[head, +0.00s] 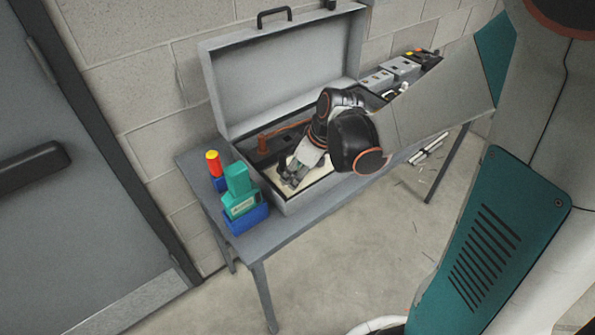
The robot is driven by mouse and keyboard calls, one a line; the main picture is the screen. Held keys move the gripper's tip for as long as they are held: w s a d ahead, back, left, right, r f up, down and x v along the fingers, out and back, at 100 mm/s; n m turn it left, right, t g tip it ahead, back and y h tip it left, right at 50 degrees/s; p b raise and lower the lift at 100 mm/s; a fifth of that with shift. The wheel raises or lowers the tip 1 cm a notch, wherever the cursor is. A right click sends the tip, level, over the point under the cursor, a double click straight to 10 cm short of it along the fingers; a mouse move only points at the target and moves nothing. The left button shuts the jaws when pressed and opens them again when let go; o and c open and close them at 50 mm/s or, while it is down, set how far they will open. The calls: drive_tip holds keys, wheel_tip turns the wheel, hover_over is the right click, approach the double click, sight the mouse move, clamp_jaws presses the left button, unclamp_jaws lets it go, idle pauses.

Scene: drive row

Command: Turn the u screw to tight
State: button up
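My gripper (291,174) reaches down into an open grey case (296,204) on the table. Its fingers are close over a cream-coloured surface (317,177) inside the case. The fingers are small and dark here, and I cannot tell whether they are open or shut or touching anything. I cannot make out the u screw; it may be hidden by my gripper and wrist.
An orange-brown tool (262,143) lies at the case's left inside. A green device (240,190) on a blue base and a red-yellow cylinder (213,163) stand left of the case. Grey boxes (402,68) stand at right. The raised lid (285,75) closes off the back.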

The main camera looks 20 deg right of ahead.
drive_tip(key=c, duration=1)
drive_tip(key=shift+o, duration=0.2)
drive_tip(key=shift+m, duration=0.4)
drive_tip(key=m, duration=0.1)
drive_tip(key=m+t+h, duration=0.1)
drive_tip(key=shift+s+a+m, duration=0.15)
drive_tip(key=shift+a+m, duration=0.05)
drive_tip(key=shift+m, duration=0.2)
drive_tip(key=m, duration=0.1)
drive_tip(key=m+h, duration=0.1)
drive_tip(key=m, duration=0.1)
drive_tip(key=shift+a+m+h, duration=0.2)
drive_tip(key=shift+m+h, duration=0.1)
drive_tip(key=m+h, duration=0.1)
drive_tip(key=m, duration=0.3)
drive_tip(key=shift+a+m+h, duration=0.2)
drive_tip(key=shift+m+h, duration=0.1)
drive_tip(key=shift+h, duration=0.1)
drive_tip(key=shift+m+g+h, duration=0.4)
drive_tip(key=shift+m+h, duration=0.1)
drive_tip(key=shift+m, duration=1.1)
